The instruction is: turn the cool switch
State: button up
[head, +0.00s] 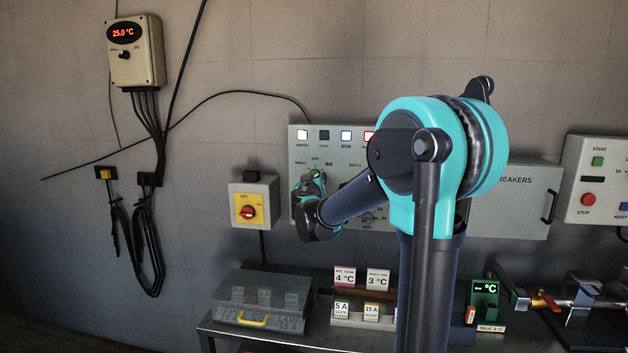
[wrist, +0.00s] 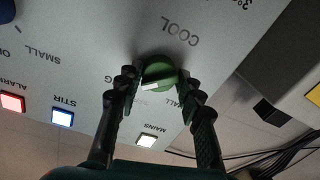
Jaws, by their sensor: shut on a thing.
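The cool switch (wrist: 159,72) is a round green knob with a pale bar across its face, on the grey control panel (wrist: 225,45). The word COOL is printed beside it, upside down in the wrist view. My gripper (wrist: 160,82) is shut on the knob, with one dark finger on each side. In the head view my gripper (head: 309,188) is at the panel's left part, and a bit of the green knob (head: 318,173) shows. My arm covers much of the panel (head: 299,150).
A controller reading 25.0 °C (head: 136,50) hangs upper left. Below are a grey case (head: 262,298) and small labelled cards (head: 345,277). The breakers box (head: 510,200) is at right.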

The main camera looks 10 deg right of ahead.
jog(key=shift+n, duration=0.3)
jog(key=shift+r+n+g, duration=0.1)
jog(key=shift+n+g, duration=0.05)
jog(key=shift+n, duration=2.05)
jog(key=shift+r+n+g, duration=0.1)
jog(key=shift+n+g, duration=0.05)
jog(key=shift+n, duration=2.05)
jog(key=o, duration=1.1)
jog(key=shift+o, duration=0.2)
